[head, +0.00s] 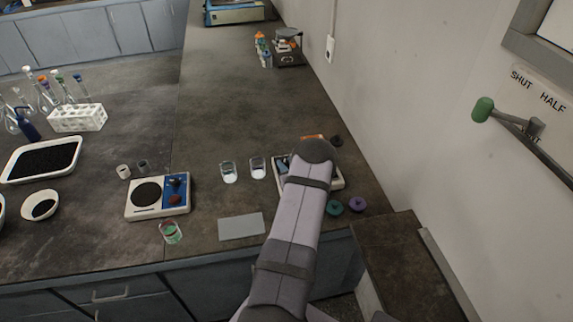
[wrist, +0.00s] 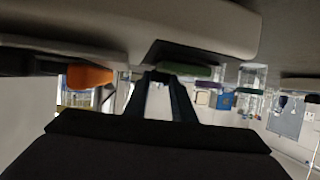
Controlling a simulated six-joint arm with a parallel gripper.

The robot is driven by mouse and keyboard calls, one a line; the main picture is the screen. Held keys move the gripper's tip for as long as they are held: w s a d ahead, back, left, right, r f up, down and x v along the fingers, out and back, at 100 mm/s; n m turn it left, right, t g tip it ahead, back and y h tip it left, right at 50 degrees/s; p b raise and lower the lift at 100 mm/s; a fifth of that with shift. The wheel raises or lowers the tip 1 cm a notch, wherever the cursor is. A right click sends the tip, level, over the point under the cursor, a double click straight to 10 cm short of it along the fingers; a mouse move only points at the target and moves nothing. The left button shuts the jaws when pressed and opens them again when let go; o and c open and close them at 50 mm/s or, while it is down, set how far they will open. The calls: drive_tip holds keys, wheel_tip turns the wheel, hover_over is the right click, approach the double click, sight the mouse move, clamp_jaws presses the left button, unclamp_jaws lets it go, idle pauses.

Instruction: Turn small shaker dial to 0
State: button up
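A white instrument (head: 279,181) with a blue panel edge stands near the right end of the bench. My arm covers most of it, and an orange part (head: 312,137) shows behind the arm; the same colour shows in the wrist view (wrist: 90,75). I cannot make out a dial or its setting, nor tell surely that this is the small shaker. My gripper (wrist: 161,80) is hidden behind my arm in the head view. In the wrist view its two dark fingers stand apart with a light gap between them. A green part (wrist: 190,71) lies just beyond the fingertips; contact is unclear.
Two glass beakers (head: 229,172) stand left of the arm. A white device with a round dark plate (head: 147,193) and a grey pad (head: 241,226) lie nearby. Green (head: 334,208) and purple (head: 357,204) round pieces sit near the right edge. A wall bounds the right side.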

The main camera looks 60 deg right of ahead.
drive_tip(key=shift+d+f+n+t+b, duration=0.1)
drive_tip(key=shift+n+t+b, duration=0.2)
drive_tip(key=shift+b, duration=0.2)
drive_tip(key=shift+s+d+f+n+y+b, duration=0.1)
drive_tip(key=shift+n+y+b, duration=0.3)
drive_tip(key=shift+y+b, duration=0.25)
drive_tip(key=n+y+b, duration=0.1)
drive_tip(key=b, duration=0.1)
drive_tip(key=n+t+y+b, duration=0.1)
drive_tip(key=y+b, duration=0.1)
drive_tip(key=shift+s+d+n+t, duration=0.1)
drive_tip(key=shift+d+n+t, duration=0.1)
drive_tip(key=shift+n+t, duration=0.15)
drive_tip(key=shift+n+y+b, duration=0.55)
drive_tip(key=shift+y+b, duration=0.1)
drive_tip(key=shift+b, duration=0.3)
drive_tip(key=shift+r+n+y+b, duration=0.2)
drive_tip(key=shift+n+y+b, duration=0.1)
drive_tip(key=shift+y+b, duration=0.15)
